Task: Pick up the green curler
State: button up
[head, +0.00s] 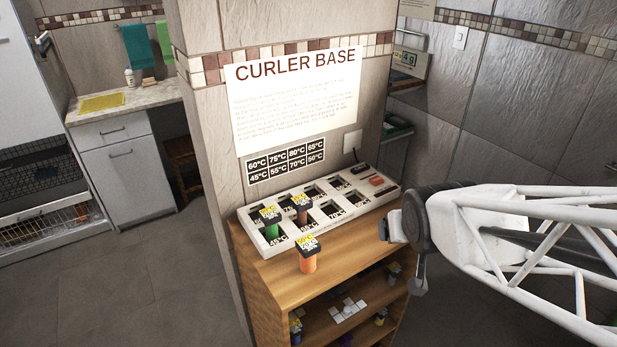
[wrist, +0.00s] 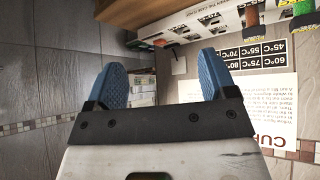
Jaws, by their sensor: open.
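The green curler (head: 271,231) stands upright in the front left slot area of the white curler base (head: 352,207), with a black and yellow label on its top. In the wrist view the green curler (wrist: 304,21) is cut off at the top right corner. My gripper (head: 391,228) is to the right of the base, well apart from the green curler. In the wrist view my gripper (wrist: 163,78) has its blue fingers spread wide with nothing held between them.
A brown curler (head: 302,215) stands in the base just right of the green one. An orange curler (head: 307,264) stands on the wooden shelf top (head: 272,270) in front. A tiled wall with a sign (head: 295,100) rises behind the base. Lower shelves hold small items.

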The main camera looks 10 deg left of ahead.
jog(key=w+a+f+n+t+y, duration=0.1)
jog(key=w+a+f+n+y, duration=0.1)
jog(key=a, duration=0.5)
jog(key=w+a+f+n+t+y, duration=0.1)
jog(key=w+a+f+y, duration=0.1)
jog(key=a, duration=0.4)
jog(key=n+y, duration=0.3)
jog(key=y, duration=0.2)
send_near(274, 219)
jog(key=shift+t, duration=0.4)
jog(key=x, duration=0.4)
jog(key=shift+a+f, duration=0.2)
jog(key=shift+a, duration=0.15)
jog(key=shift+w, duration=0.1)
jog(key=shift+x, duration=1.25)
jog(key=shift+x, duration=2.55)
jog(key=shift+f, duration=0.1)
